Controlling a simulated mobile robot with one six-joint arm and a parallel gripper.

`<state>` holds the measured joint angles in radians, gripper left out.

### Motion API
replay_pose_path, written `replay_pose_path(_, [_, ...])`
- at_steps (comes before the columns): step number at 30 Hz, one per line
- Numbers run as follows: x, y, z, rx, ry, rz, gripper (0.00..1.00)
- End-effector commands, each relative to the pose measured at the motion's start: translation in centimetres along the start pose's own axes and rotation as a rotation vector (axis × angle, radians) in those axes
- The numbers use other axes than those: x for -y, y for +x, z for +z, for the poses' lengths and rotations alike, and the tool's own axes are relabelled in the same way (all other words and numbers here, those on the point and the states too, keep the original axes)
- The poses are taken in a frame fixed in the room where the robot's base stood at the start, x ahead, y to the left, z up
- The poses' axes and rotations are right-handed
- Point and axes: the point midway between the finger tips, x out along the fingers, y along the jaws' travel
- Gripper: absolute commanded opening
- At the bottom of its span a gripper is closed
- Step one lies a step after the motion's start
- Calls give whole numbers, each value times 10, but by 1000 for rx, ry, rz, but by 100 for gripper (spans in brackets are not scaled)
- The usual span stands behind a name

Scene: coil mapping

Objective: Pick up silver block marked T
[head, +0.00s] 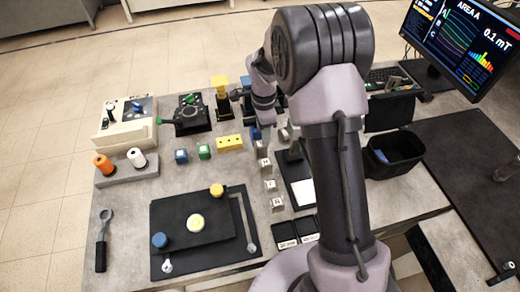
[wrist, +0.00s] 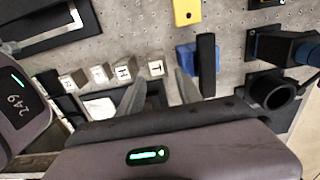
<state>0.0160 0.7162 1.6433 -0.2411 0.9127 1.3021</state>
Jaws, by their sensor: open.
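Several small silver blocks stand in a row on the grey table. The end block of the row in the wrist view, the silver block that appears marked T (wrist: 156,68), lies just ahead of and between my fingertips. It seems to be the block nearest my gripper in the head view (head: 260,148), where its letter is too small to read. My gripper (wrist: 160,82) is open and empty, with a finger to either side of the block's line. In the head view my arm partly hides the gripper.
Other silver blocks (wrist: 125,69) stand close to the left in the wrist view. A blue piece (wrist: 184,58) is close on the right, with a black upright part beside it. A yellow block (head: 229,142) lies nearby. A black bin (head: 405,168) stands right of my arm.

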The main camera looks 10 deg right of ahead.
Motion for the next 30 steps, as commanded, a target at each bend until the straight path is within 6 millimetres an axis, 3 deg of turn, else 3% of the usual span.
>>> replay_pose_path(1, [-1,17,0,0,-1,2,42])
replay_pose_path(3, [0,29,0,0,-2,1,42])
replay_pose_path(10, [-2,51,3,0,-2,0,42])
replay_pose_path(16, [-4,90,9,1,-1,0,42])
replay_pose_path(22, [-4,90,9,0,-1,-1,42])
replay_pose_path(28, [-4,90,9,0,-2,-1,4])
replay_pose_path(30, [-4,90,9,0,-2,-1,0])
